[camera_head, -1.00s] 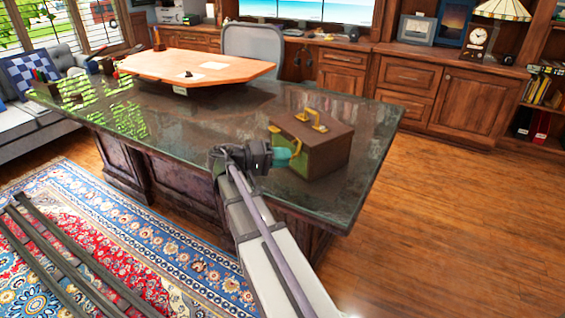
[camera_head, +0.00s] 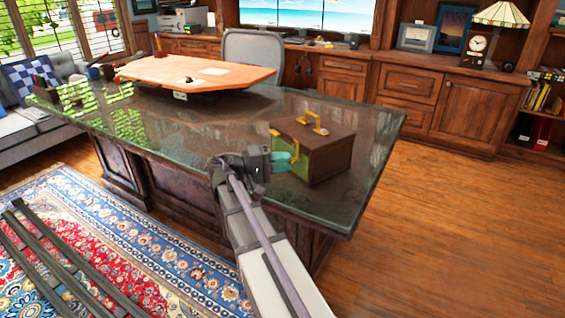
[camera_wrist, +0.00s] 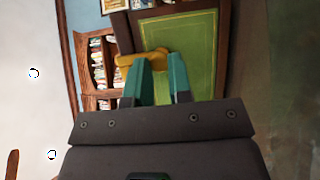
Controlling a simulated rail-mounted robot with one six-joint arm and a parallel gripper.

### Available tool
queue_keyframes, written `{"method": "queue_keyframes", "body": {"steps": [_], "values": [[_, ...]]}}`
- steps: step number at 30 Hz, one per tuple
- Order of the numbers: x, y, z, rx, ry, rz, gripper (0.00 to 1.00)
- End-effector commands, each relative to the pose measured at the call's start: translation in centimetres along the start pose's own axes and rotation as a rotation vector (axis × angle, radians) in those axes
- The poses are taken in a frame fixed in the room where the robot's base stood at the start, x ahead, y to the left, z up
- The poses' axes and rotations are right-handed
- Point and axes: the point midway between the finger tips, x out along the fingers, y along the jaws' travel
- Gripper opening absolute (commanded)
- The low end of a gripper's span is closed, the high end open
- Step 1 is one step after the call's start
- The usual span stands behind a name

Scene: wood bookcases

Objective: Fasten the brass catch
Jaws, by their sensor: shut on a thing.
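The box (camera_head: 330,158) is dark brown with a green front panel and stands on the desk's near right part. A brass handle (camera_head: 313,120) is on its lid. The brass catch (camera_head: 276,131) is at the lid's front edge; it also shows in the wrist view (camera_wrist: 126,61), left of the green panel (camera_wrist: 184,50). My gripper (camera_head: 288,160) is at the front of the box. In the wrist view its teal fingers (camera_wrist: 158,64) are shut on the brass catch, with the green panel behind them. The fingers hide part of the catch.
The dark glossy desk top (camera_head: 225,140) is clear left of the box. An orange-brown board (camera_head: 195,72) lies farther back, with a grey chair (camera_head: 252,55) behind it. Wood cabinets (camera_head: 440,100) line the back wall. The floor right of the desk is free.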

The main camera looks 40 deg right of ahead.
Motion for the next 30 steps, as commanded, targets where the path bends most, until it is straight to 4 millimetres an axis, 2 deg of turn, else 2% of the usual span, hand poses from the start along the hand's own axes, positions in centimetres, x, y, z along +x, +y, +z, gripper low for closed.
{"method": "queue_keyframes", "body": {"steps": [2, 3, 10, 17, 20, 30], "values": [[0.0, 0.0, 0.0, 0.000, -0.001, -0.001, 0.00], [0.0, 0.0, 0.0, 0.000, -0.001, 0.000, 0.23], [0.0, 0.0, 0.0, 0.001, 0.000, 0.000, 0.45], [-0.1, 0.0, 0.0, 0.001, 0.000, 0.000, 0.45], [-0.9, 0.0, -0.1, 0.001, 0.001, 0.000, 0.45], [-8.8, 0.0, -0.2, 0.001, 0.002, 0.000, 0.45]]}}
